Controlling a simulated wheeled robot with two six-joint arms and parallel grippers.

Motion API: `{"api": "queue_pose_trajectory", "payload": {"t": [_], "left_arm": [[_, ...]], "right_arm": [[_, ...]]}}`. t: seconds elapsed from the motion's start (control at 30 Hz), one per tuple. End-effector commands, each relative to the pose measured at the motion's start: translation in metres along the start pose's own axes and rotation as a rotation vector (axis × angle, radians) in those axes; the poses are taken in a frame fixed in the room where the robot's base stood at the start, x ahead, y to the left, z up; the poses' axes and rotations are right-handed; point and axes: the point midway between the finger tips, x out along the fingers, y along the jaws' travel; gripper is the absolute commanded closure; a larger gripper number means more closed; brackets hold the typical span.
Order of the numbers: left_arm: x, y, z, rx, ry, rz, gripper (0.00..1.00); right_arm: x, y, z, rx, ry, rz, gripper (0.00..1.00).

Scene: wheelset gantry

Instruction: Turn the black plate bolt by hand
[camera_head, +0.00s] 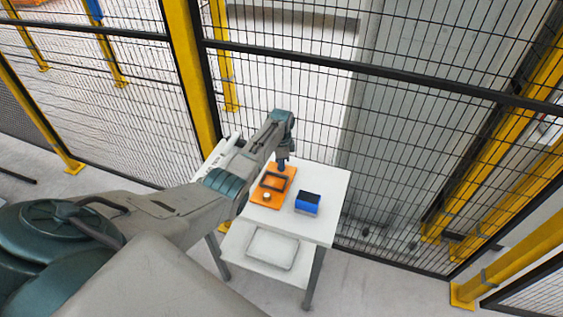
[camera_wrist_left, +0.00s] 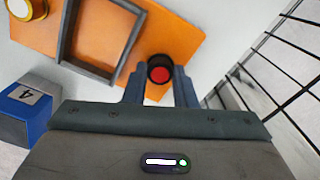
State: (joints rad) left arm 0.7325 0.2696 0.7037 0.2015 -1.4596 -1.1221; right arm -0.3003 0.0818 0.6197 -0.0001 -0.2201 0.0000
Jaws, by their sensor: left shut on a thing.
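The orange plate (camera_head: 259,201) lies on the white table, and it fills the upper part of the left wrist view (camera_wrist_left: 180,33). The black plate bolt (camera_wrist_left: 160,69) is round with a red centre and sits near the plate's edge. My left gripper (camera_head: 282,165) reaches down to the far end of the plate. In the left wrist view its two blue-grey fingers (camera_wrist_left: 160,82) are shut on the black bolt, one on each side. In the head view the bolt is hidden by the gripper. My right gripper is not in view.
A blue box (camera_head: 307,205) marked 4 stands to the right. The white table (camera_head: 328,190) has a lower shelf holding a tray (camera_head: 271,249). Mesh fencing (camera_head: 290,65) stands close behind.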

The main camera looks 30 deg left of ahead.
Motion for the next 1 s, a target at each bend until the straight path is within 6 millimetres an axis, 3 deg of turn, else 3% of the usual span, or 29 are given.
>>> {"api": "queue_pose_trajectory", "payload": {"t": [0.03, 1.0], "left_arm": [[-0.0078, -0.0061, -0.0009, 0.043, 0.004, -0.016, 0.98], [-0.0078, -0.0066, -0.0007, 0.941, -0.004, -0.019, 0.98]], "right_arm": [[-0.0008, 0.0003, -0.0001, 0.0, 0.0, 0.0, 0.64], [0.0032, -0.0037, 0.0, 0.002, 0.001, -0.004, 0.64]]}}
